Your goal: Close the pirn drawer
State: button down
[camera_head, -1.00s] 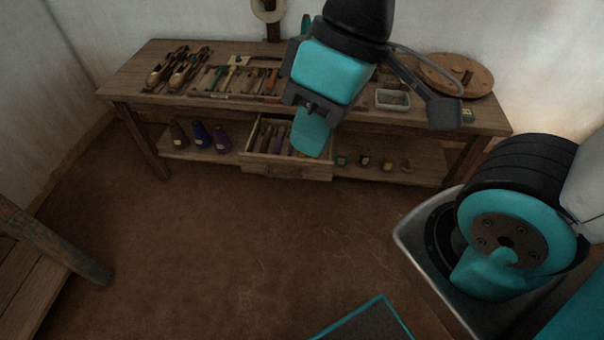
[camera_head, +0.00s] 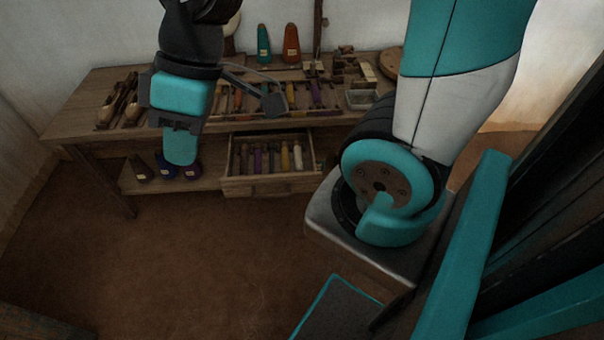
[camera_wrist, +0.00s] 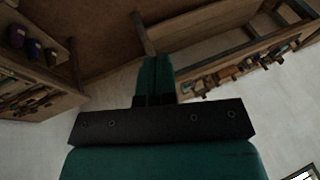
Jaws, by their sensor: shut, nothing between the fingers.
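The wooden pirn drawer (camera_head: 270,187) stands pulled out under the table top in the head view, with several coloured pirns (camera_head: 268,157) lying side by side in it. Its front has a small handle at the middle. My gripper (camera_head: 181,160) is to the left of the drawer, pointing down in front of the table, apart from the drawer. Its teal fingers are shut together and hold nothing. The shut fingers also show in the wrist view (camera_wrist: 156,75). The drawer cannot be made out in the wrist view.
The wooden table (camera_head: 85,112) carries shuttles, a tool tray and a metal tin (camera_head: 360,99). Dark cones (camera_head: 166,168) stand on the lower shelf behind my gripper. The floor (camera_head: 190,260) in front is clear. A wooden frame shows at the upper right of the wrist view (camera_wrist: 255,45).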

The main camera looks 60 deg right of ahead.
jog(key=w+d+f+t+b, duration=0.1)
jog(key=w+d+f+t, duration=0.25)
jog(key=d+f, duration=0.55)
jog(key=w+d+f+t+b, duration=0.15)
jog(key=w+d+f, duration=0.35)
jog(key=d+f, duration=0.5)
jog(key=s+d+f+m+t+h, duration=0.1)
jog(key=s+d+f+h, duration=0.2)
jog(key=s+d+f, duration=0.5)
jog(key=s+d+f+t+h, duration=0.1)
jog(key=s+d+f+h, duration=0.2)
jog(key=s+f, duration=0.45)
jog(key=b, duration=1)
send_near(305, 179)
jog(key=a+f, duration=0.3)
jog(key=f, duration=0.1)
jog(key=w+d+p, duration=0.2)
jog(key=shift+w+d+f+h, duration=0.1)
jog(key=shift+w+f+h, duration=0.2)
jog(key=shift+w, duration=0.1)
jog(key=shift+w+d, duration=0.3)
jog(key=shift+d, duration=0.05)
jog(key=shift+d, duration=0.1)
